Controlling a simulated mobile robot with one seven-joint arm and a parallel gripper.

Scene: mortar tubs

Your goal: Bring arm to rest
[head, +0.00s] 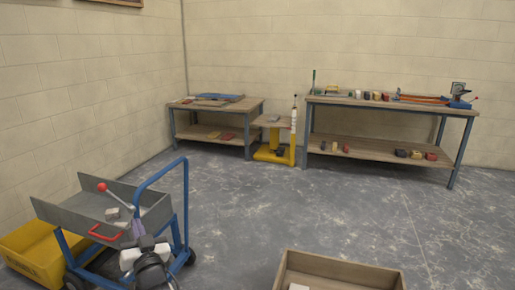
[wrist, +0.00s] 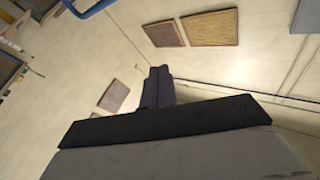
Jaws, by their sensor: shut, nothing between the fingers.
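My gripper (wrist: 158,75) shows in the wrist view with its two dark fingers together and nothing between them. The fingers point toward the pale block wall, well apart from it. In the head view my gripper (head: 137,228) is at the lower left, raised in front of a grey cart. My arm is folded up there, so the fingers are small and partly lost against the cart. It looks clear of the cart, but the exact gap cannot be told.
The grey tray cart (head: 70,208) with a blue handle and a yellow tub (head: 30,252) stand at left. A wooden crate (head: 340,272) is at the bottom. Two workbenches (head: 222,106) (head: 385,101) and a yellow stand (head: 272,154) line the back wall. The middle floor is clear.

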